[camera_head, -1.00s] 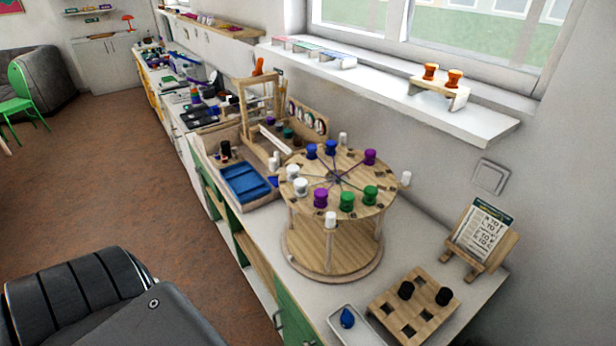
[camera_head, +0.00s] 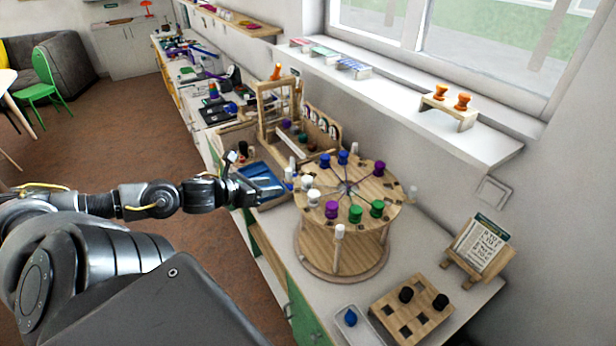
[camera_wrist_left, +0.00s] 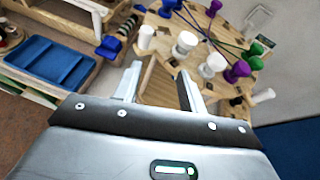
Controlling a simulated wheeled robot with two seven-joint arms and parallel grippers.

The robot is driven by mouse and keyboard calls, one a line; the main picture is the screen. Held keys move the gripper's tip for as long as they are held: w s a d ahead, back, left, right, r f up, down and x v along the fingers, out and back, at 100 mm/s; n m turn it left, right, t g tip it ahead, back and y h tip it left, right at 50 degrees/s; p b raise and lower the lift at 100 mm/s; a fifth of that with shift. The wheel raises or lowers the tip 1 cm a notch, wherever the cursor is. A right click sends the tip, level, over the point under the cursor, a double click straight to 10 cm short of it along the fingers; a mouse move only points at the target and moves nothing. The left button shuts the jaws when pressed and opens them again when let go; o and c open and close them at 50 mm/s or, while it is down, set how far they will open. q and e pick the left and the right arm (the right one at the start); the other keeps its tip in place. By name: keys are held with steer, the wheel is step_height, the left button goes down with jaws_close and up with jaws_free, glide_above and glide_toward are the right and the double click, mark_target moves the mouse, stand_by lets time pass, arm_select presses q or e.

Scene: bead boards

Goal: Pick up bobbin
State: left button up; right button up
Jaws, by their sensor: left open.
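A round two-level wooden stand (camera_head: 318,245) carries bobbins on its top: white bobbins (camera_head: 313,197), blue bobbins (camera_head: 325,160), purple bobbins (camera_head: 331,209) and green bobbins (camera_head: 355,213). Dark cords run across the top to its middle. My left gripper (camera_head: 280,184) is at the left edge of the stand, beside the white bobbins. In the left wrist view its fingers (camera_wrist_left: 160,84) are open with no bobbin between them. Two white bobbins (camera_wrist_left: 186,43) stand just beyond the fingertips, with a purple bobbin (camera_wrist_left: 236,70) to their right. My right gripper is not in view.
A blue tray (camera_head: 250,172) lies left of the stand, near a wooden frame (camera_head: 268,115). A holed board (camera_head: 420,322) with black pieces and a small white tray (camera_head: 366,335) are in front.

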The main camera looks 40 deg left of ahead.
mark_target(306, 179)
arm_select(q)
steer(key=w+d+m+h+b, duration=0.1)
steer(key=w+d+m+b, duration=0.1)
steer(key=w+d+b, duration=0.1)
steer(key=shift+w+d+r, duration=0.3)
steer(key=shift+w+d, duration=0.25)
steer(key=shift+w, duration=0.6)
steer(key=b+x, duration=0.3)
steer(key=b, duration=0.2)
steer(key=shift+d, duration=0.1)
steer(key=shift+w+r+b, duration=0.2)
steer(key=shift+w+b, duration=0.1)
steer(key=shift+w, duration=0.3)
steer(key=shift+w+d+f, duration=0.25)
steer(key=shift+w+f, duration=0.1)
steer(key=shift+w, duration=0.25)
